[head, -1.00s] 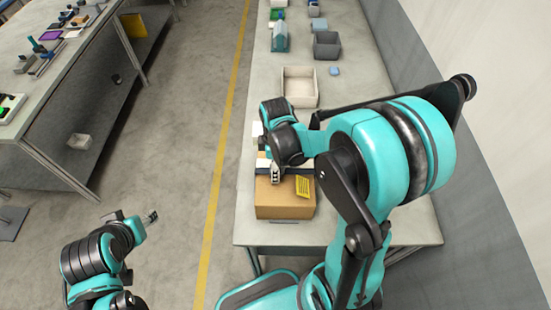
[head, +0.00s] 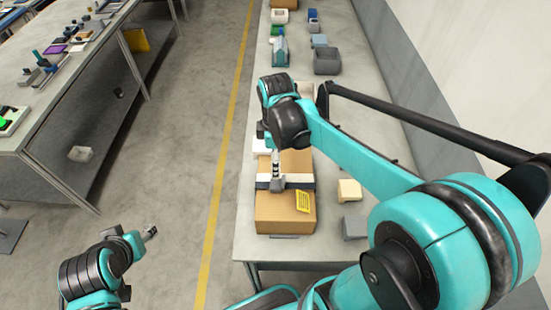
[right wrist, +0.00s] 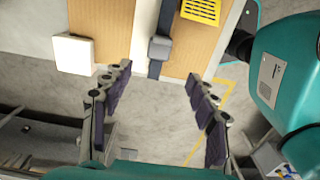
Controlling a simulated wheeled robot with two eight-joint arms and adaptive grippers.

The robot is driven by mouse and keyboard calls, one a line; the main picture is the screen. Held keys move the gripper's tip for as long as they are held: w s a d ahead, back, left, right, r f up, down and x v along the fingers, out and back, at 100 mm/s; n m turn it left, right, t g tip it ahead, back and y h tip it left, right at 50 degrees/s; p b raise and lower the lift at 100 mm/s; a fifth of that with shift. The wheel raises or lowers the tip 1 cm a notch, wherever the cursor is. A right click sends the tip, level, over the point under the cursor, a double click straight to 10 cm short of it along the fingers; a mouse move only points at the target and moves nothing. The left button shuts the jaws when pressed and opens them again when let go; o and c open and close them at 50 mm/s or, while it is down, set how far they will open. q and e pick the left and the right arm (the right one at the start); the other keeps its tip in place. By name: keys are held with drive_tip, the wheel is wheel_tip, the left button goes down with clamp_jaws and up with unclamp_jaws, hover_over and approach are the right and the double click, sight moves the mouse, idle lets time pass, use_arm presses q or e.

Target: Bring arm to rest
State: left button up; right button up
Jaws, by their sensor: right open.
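My right arm reaches over the bench from the right in the head view. Its gripper (head: 277,184) points down at the cardboard box (head: 285,218), over the dark and white bands across its top. In the right wrist view the gripper (right wrist: 157,76) is open, with its two fingers wide apart and nothing between them. The box (right wrist: 102,18) and its dark strap with a buckle (right wrist: 160,48) lie beyond the fingertips; I cannot tell whether they touch. My left gripper (head: 149,233) hangs over the floor at lower left, too small to read.
On the bench (head: 345,175), a cream block (head: 349,190) and a grey block (head: 355,227) stand right of the box. Bins and small items line its far end, including a dark grey bin (head: 327,61). A second table (head: 60,110) stands left across the clear floor.

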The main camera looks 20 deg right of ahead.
drive_tip(key=s+a+f+m+t+b, duration=0.1)
drive_tip(key=s+f+m+t+b, duration=0.1)
drive_tip(key=m+b, duration=0.1)
drive_tip(key=s+a+f+m+t+b, duration=0.1)
drive_tip(key=s+f+m+t+b, duration=0.1)
drive_tip(key=f+m+b, duration=0.1)
drive_tip(key=s+a+f+m+t+b, duration=0.1)
drive_tip(key=s+f+m+t+b, duration=0.1)
drive_tip(key=m, duration=0.3)
drive_tip(key=shift+s+f+b, duration=0.25)
drive_tip(key=shift+s+b, duration=0.2)
drive_tip(key=shift+b, duration=0.2)
drive_tip(key=shift+s+a+f+m+t, duration=0.15)
drive_tip(key=shift+m+t, duration=0.15)
drive_tip(key=shift+m, duration=0.15)
drive_tip(key=shift+s+f+m+t, duration=0.15)
drive_tip(key=shift+m+t, duration=0.15)
drive_tip(key=shift+m, duration=0.15)
drive_tip(key=shift+w, duration=0.1)
